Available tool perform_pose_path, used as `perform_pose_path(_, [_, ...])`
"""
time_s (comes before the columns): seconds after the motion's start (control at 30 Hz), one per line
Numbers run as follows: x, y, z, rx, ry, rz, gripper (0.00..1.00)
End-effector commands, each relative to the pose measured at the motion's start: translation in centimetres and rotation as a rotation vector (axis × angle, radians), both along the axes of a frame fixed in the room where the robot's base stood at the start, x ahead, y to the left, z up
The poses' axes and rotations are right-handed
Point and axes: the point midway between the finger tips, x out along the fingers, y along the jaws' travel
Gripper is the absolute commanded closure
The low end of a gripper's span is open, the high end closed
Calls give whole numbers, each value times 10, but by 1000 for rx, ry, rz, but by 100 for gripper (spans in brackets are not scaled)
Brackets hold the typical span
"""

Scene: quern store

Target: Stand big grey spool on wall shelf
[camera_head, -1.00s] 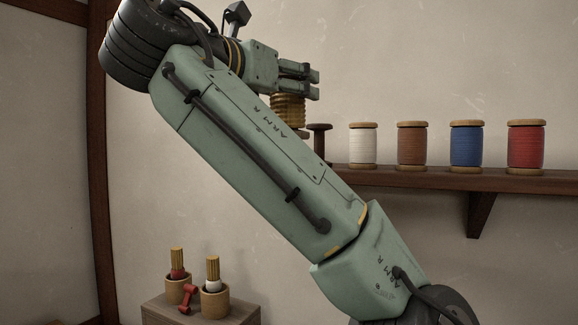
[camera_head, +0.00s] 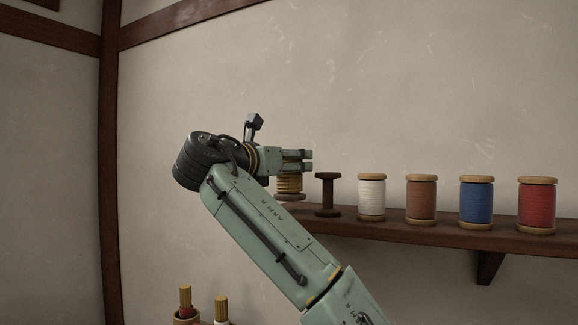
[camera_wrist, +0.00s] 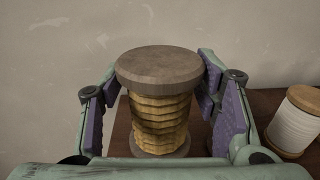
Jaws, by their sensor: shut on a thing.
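The big grey spool has grey-brown end discs and golden winding; it shows in the head view (camera_head: 289,186) and close up in the wrist view (camera_wrist: 160,68). It is upright. My gripper (camera_head: 303,160) reaches in from the left, shut on the spool, its purple pads on both sides in the wrist view. The wall shelf (camera_head: 400,229) runs along the wall, and its brown board (camera_wrist: 122,140) shows beneath the spool. The spool is at the shelf's left end; its lower disc looks slightly above the board, but I cannot tell if it touches.
A bare dark spool (camera_head: 327,195) stands just right of the held one. A white (camera_head: 371,197), a brown (camera_head: 421,199), a blue (camera_head: 476,202) and a red spool (camera_head: 536,205) follow along the shelf. Wood-handled things (camera_head: 186,300) stand low at left.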

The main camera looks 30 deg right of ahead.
Motion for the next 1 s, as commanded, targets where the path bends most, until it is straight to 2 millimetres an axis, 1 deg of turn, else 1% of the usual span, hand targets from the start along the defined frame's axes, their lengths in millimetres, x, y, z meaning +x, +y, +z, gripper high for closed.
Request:
perform_pose_path(0.03, [0, -1, -7, -1, 2, 0, 75])
perform_pose_path(0.1, [0, -1, -15, -1, 2, -1, 75])
perform_pose_path(0.2, [-1, -1, -22, 0, -1, -1, 75])
perform_pose_path(0.43, [-1, 0, -23, 0, -1, -1, 75])
perform_pose_path(0.57, [-1, 0, -27, 0, -1, -1, 75])
perform_pose_path(0.6, [-1, 0, -26, 1, 0, -1, 42])
perform_pose_path(0.87, [-1, 0, -26, 1, 0, -1, 25])
perform_pose_path(1.0, [-1, 0, -26, 1, 0, -1, 24])
